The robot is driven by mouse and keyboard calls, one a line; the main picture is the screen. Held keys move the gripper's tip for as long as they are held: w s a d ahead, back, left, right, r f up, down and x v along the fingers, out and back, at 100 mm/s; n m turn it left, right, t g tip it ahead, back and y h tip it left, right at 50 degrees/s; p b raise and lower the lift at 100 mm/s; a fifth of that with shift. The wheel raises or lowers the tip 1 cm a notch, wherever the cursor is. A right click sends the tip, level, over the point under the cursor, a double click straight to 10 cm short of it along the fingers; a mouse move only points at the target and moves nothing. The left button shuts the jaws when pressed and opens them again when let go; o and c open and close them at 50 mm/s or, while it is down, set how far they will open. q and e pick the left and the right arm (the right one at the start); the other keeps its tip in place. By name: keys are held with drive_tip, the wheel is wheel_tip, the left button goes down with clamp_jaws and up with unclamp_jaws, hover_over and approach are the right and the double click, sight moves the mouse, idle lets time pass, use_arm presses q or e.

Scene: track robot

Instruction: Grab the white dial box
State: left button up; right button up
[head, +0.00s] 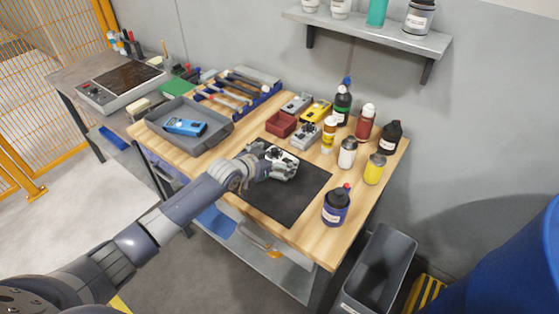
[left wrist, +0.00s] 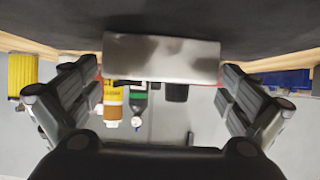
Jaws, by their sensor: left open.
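The white dial box (head: 284,156) lies on the black mat (head: 305,190) on the wooden table, partly hidden by my left gripper (head: 270,165). In the left wrist view the pale side of the box (left wrist: 160,58) shows ahead, between the spread fingers of my left gripper (left wrist: 159,80). The fingers are open, one on each side of the box. I cannot tell whether either finger touches it. My right gripper is in neither view.
Behind the mat stand grey boxes (head: 306,136), a yellow box (head: 316,111), a red bin (head: 281,124) and several bottles (head: 347,153). A grey tray (head: 155,138) with a blue box (head: 184,126) is on the left. The mat's front part is clear.

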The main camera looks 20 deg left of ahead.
use_arm(q)
drive_tip(key=shift+r, duration=0.1)
drive_tip(key=c, duration=1.1)
drive_tip(key=shift+o, duration=0.2)
